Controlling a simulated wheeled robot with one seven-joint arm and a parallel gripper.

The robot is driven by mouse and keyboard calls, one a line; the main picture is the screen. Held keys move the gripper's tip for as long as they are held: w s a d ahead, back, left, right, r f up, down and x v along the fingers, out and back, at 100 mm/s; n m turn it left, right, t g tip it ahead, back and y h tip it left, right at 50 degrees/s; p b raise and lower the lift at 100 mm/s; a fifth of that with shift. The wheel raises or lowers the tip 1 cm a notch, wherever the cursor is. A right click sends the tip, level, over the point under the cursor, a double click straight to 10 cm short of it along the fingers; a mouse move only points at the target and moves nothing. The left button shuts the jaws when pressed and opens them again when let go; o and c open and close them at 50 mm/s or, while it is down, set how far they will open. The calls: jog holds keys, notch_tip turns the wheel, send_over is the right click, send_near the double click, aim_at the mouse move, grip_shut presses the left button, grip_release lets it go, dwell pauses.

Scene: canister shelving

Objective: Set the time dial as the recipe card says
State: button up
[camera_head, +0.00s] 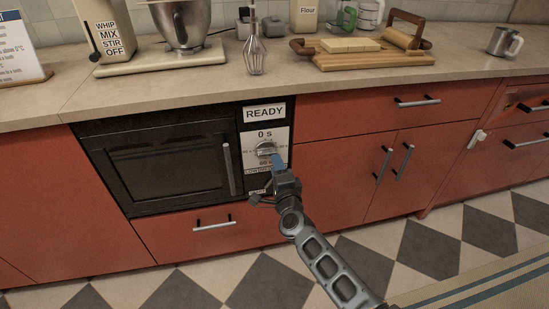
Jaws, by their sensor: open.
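The time dial (265,149) is a round grey knob on a white panel (282,134) on the right side of the black built-in oven (165,165). The panel reads "0 s" above the dial and "60 s" below it, and a sign above reads "READY". My gripper (275,160) is in front of the panel, just below and right of the dial, with blue at its tip. It is open; I cannot tell whether it touches the dial. It hides part of the panel's lower labels. A card with blue text (18,50) stands at the counter's far left, cut off by the frame.
The oven handle (229,168) stands out just left of the panel. Red cupboards with handles (405,160) are to the right. A mixer (182,22), a whisk (254,50) and a wooden board (372,60) with a pale block stand on the counter (200,88). The checkered floor is clear.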

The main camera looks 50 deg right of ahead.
jog(key=shift+v, duration=1.65)
jog(key=s+a+r+n+y+p, duration=0.1)
jog(key=s+a+r+n+y, duration=0.2)
jog(key=s+a+n, duration=0.5)
jog(key=s+a+r+n+t+y+p, duration=0.1)
jog(key=s+a+r+n+y, duration=0.2)
jog(key=s, duration=0.9)
jog(key=s+a+r+n+y+p, duration=0.1)
jog(key=s+a+r+n+y, duration=0.15)
jog(key=s+a+n, duration=0.6)
jog(key=s+a+r+n, duration=0.1)
jog(key=s+r+n, duration=0.1)
jog(key=s+r, duration=0.3)
jog(key=s+a+r+n+g+y+p, duration=0.1)
jog(key=s+r+n, duration=0.2)
jog(key=s+r, duration=0.2)
jog(key=shift+a+r, duration=0.3)
jog(key=shift+r, duration=0.35)
jog(key=shift+s+y, duration=0.1)
jog(key=shift+y, duration=0.15)
